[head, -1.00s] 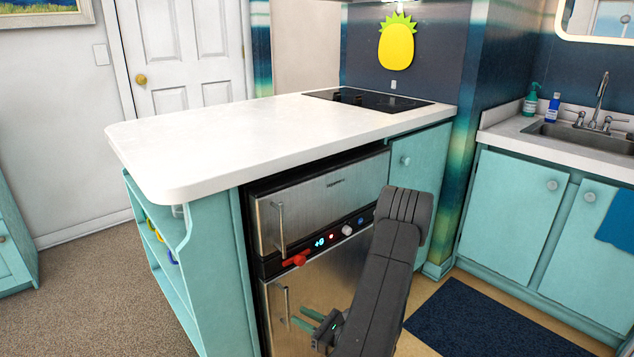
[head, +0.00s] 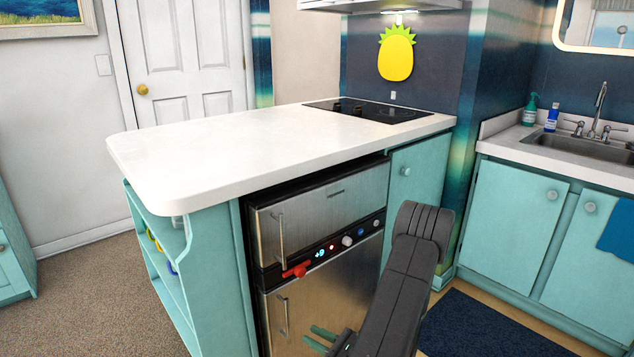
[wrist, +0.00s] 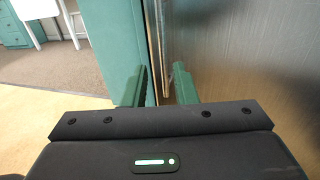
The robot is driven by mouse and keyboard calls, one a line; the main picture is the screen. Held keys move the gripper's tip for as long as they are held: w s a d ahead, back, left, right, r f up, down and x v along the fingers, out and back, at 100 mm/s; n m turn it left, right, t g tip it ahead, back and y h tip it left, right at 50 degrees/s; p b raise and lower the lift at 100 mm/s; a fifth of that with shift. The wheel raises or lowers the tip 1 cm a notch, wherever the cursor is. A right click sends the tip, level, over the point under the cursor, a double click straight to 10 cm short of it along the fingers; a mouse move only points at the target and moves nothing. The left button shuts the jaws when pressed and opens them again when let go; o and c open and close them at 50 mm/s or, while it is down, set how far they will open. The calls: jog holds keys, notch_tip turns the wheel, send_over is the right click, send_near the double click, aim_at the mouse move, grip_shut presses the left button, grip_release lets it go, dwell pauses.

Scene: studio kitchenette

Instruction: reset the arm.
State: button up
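My dark grey arm (head: 408,270) rises in front of the steel fridge at the bottom of the head view. My gripper (head: 313,336) has green fingers, low in front of the lower fridge door. A teal cabinet side (wrist: 112,40) lies beyond the left finger.
The fridge's upper door (head: 320,212) and lower door (head: 345,285) look shut. A red object (head: 297,270) sits at the control strip. The white counter (head: 230,140) overhangs above. Carpet (head: 95,290) is open at left; a blue mat (head: 495,325) lies at right.

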jog(key=p+v, duration=0.1)
jog(key=v, duration=0.6)
jog(key=s+a+r+n+g+h+p, duration=0.3)
jog(key=r+n+g+p, duration=0.15)
jog(key=g, duration=0.55)
jog(key=w+d+r+n+h+p, duration=0.1)
jog(key=w+r+h+p, duration=0.1)
jog(key=r, duration=0.4)
jog(key=w+d+r+n+h+p, duration=0.1)
jog(key=w+r+h+p, duration=0.1)
jog(key=w+r+h, duration=0.3)
jog(key=shift+w+r+h, duration=0.25)
jog(key=shift+r+h, duration=0.35)
jog(key=shift+h, duration=0.4)
jog(key=shift+s, duration=0.1)
